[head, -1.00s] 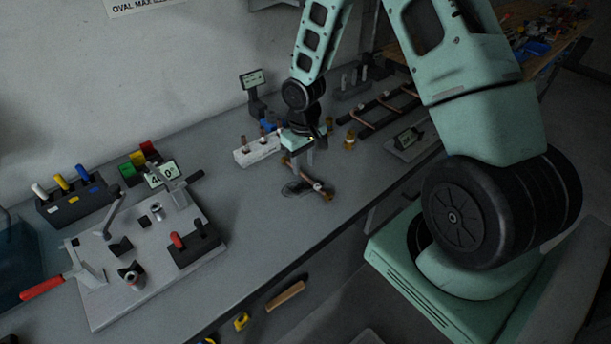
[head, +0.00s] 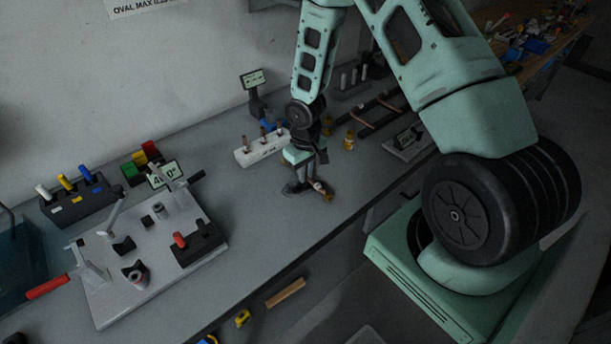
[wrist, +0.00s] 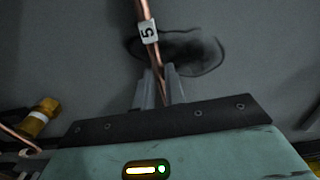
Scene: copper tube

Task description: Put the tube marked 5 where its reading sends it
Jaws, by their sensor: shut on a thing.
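The copper tube with a white tag reading 5 (wrist: 149,32) runs from the top of the wrist view down between my fingers. My gripper (wrist: 160,82) is shut on it. In the head view my gripper (head: 308,178) points down over the middle of the bench, and the tube's tagged part (head: 318,186) shows just right of the fingers. Its far end is outside the wrist view. Whether the tube touches the bench I cannot tell. A display (head: 163,175) on the bench reads about 40°, its digits partly blocked by a lever.
A white block (head: 255,150) with upright copper pieces stands behind my gripper. A grey fixture plate (head: 125,300) with levers is at left. Red, yellow and green bins (head: 140,160) and a rack of coloured handles (head: 75,197) stand behind it. A rack with copper tubes (head: 372,128) is at right.

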